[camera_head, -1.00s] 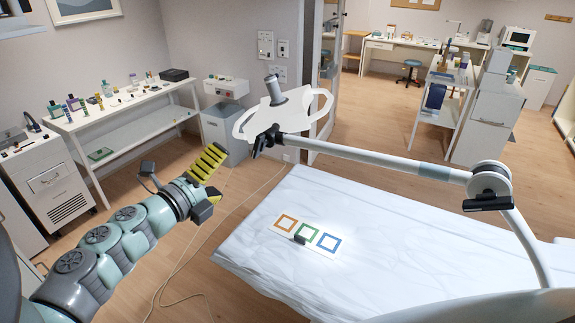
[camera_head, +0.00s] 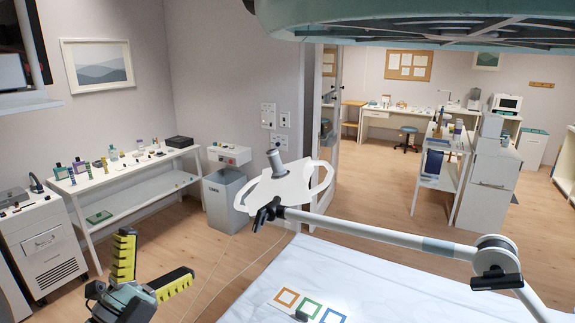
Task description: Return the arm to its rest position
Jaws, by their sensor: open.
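My gripper (camera_head: 158,253) is at the lower left of the head view. Its two yellow-and-black fingers are spread wide apart, with nothing between them. It is left of the white-covered couch (camera_head: 375,262) and apart from it. Most of my arm is below the picture edge, so its full pose is hidden.
A white lamp head (camera_head: 290,187) on a jointed arm (camera_head: 370,232) hangs over the couch. Orange (camera_head: 287,298), green and blue square outlines lie on the couch, with a small grey block (camera_head: 301,315) beside them. A shelf table (camera_head: 150,167) with bottles stands along the left wall.

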